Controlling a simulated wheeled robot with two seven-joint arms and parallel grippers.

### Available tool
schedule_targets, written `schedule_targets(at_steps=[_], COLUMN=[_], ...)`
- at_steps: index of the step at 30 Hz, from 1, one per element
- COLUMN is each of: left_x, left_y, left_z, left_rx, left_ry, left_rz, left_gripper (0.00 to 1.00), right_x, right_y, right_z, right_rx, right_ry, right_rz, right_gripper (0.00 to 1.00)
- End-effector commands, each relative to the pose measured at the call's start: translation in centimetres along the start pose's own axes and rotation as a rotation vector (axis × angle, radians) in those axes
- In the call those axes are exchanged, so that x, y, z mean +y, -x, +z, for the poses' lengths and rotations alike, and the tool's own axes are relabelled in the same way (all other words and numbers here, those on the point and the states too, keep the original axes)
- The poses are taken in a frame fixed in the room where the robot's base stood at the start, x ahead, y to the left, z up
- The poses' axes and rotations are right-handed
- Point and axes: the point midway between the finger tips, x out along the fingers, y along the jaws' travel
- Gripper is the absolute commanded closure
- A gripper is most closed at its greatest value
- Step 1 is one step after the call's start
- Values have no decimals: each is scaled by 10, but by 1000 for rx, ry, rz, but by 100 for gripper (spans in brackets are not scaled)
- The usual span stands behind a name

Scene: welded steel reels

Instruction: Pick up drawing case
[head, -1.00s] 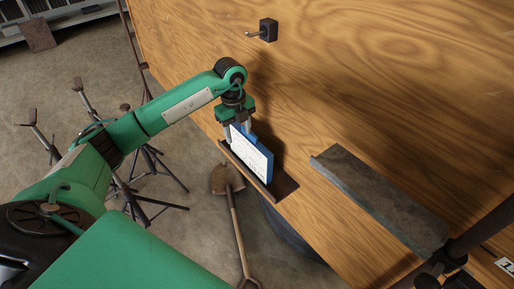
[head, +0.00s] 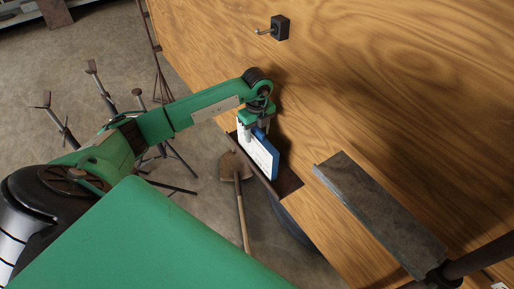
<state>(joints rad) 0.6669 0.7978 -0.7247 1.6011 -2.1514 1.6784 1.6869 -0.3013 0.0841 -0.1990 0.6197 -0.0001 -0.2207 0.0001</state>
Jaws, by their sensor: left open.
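The drawing case (head: 259,152) is a flat white case with a blue edge and handle. It stands upright on a small dark ledge (head: 288,184) fixed to the wooden panel. My left gripper (head: 257,125) is directly above the case, with its fingers down around the top near the blue handle. The jaws are open. The far finger and the exact contact with the handle are partly hidden. My right gripper does not show in the head view.
A dark metal ledge (head: 380,215) juts from the wooden wall (head: 400,90) to the right. A black lever switch (head: 280,27) is above. A shovel (head: 240,205) leans below the case's ledge. Several metal stands (head: 100,85) are on the floor at left.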

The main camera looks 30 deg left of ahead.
Motion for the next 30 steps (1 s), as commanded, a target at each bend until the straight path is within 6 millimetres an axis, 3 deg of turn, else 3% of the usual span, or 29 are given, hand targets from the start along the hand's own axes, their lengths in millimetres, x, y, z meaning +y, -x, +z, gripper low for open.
schedule_targets(at_steps=[7, 15, 30], left_x=[0, 0, 0], left_y=[-3, -2, -1], left_z=[0, 0, 1], left_rx=[-1, -1, -1], left_ry=[0, 0, 0], left_rz=[-1, -1, -3], left_gripper=[47, 98, 100], right_x=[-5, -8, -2], right_y=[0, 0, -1], right_z=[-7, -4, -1], right_rx=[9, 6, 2], right_ry=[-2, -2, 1], right_rz=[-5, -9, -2], right_gripper=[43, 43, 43])
